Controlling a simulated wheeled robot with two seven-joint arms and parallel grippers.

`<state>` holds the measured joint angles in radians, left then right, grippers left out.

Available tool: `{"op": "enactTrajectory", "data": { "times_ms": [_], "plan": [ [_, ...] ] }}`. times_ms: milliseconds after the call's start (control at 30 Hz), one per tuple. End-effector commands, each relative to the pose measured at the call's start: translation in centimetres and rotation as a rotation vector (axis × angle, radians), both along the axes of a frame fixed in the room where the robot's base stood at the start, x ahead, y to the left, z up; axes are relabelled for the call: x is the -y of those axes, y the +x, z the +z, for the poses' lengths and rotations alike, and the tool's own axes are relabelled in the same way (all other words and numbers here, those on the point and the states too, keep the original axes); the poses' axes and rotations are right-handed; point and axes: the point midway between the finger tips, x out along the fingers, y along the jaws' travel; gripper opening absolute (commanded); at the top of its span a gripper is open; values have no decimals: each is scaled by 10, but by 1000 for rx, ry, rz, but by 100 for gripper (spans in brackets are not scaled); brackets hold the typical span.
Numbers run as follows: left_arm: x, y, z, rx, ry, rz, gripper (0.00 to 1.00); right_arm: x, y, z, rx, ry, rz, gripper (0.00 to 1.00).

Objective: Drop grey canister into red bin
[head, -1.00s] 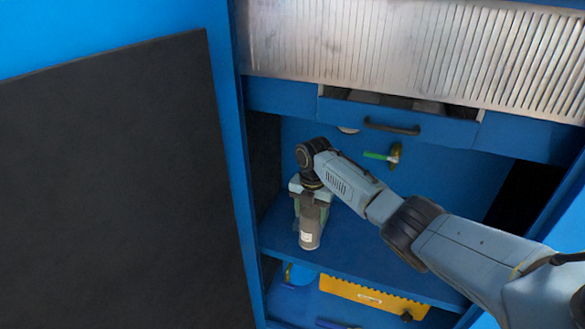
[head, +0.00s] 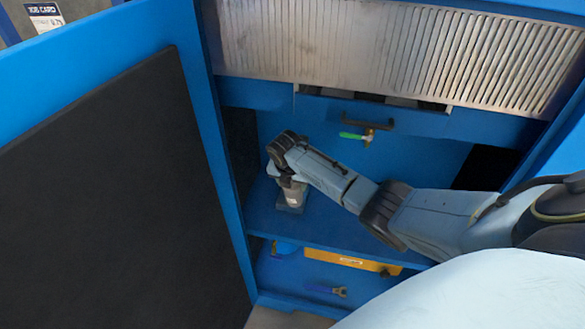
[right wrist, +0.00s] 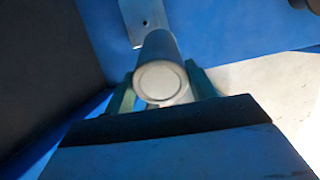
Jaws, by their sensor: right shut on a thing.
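The grey canister (head: 293,196) is in the blue cabinet, low over the shelf at its left side. My right gripper (head: 291,188) is shut on it; my wrist partly covers the canister from above. In the right wrist view the canister (right wrist: 160,78) shows its round pale end between the two green fingers of the right gripper (right wrist: 162,88). Whether the canister touches the shelf is unclear. No red bin shows in either view. My left gripper is out of view.
A grey plate (head: 290,209) lies under the canister on the blue shelf (head: 335,233). A green-handled valve (head: 357,136) is on the back wall. A yellow thing (head: 350,261) and a blue-handled valve (head: 327,290) are below. A dark-panelled blue door (head: 100,190) stands left.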

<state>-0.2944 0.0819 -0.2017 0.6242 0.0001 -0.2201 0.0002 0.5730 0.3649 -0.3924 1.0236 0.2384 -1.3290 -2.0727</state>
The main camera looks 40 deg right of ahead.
Motion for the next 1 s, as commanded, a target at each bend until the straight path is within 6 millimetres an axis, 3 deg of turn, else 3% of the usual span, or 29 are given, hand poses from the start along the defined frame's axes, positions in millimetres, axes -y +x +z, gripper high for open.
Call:
{"op": "enactTrajectory", "data": {
  "times_ms": [133, 333, 867, 1000],
  "plan": [
    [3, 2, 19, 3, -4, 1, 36, -14, -17, 1, 36, -35, 4, 0],
    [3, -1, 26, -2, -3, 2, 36, -30, -37, -5, 82, -91, 4, 0],
    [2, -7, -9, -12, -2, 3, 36, -70, -87, -43, 192, -217, 3, 0],
    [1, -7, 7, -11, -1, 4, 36, -82, -99, -37, 203, -236, 3, 0]
  ]
}}
